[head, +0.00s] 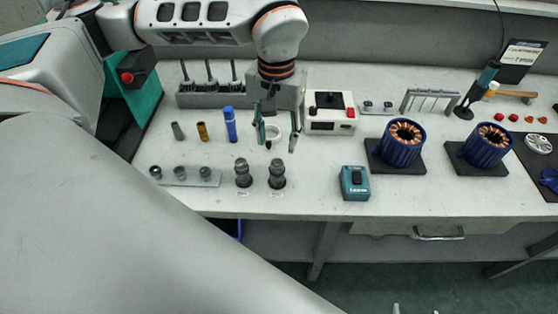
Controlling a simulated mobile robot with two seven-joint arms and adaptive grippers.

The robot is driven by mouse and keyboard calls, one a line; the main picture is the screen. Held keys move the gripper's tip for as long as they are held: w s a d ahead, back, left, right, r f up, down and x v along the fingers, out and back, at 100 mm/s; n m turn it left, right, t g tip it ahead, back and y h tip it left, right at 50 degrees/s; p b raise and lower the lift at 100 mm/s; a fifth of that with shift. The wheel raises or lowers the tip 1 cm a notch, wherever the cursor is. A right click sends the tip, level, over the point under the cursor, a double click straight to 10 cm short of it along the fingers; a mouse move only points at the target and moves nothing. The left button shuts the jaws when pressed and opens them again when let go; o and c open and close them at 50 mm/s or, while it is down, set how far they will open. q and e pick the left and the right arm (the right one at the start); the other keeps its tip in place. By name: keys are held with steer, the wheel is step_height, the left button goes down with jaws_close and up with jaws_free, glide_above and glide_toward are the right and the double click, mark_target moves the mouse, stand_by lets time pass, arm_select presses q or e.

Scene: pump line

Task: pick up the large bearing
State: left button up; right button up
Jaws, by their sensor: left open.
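My left gripper (276,140) points down over the middle of the bench, its two fingers apart. A pale ring (273,131), which looks like the large bearing, shows between the fingers at bench level. The fingers and wrist cover part of the view around it. I cannot tell whether either finger touches it. My right gripper is not clearly in view.
Left of the gripper stand a blue cylinder (230,124), a brass one (202,132) and a grey one (178,131). Two dark fittings (277,174) stand in front. A white box (330,114) is close on the right, a teal box (355,183) nearer the front edge.

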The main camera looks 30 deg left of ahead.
mark_target(277, 165)
arm_select(q)
steer(key=shift+f, duration=3.6)
steer(key=c, duration=0.9)
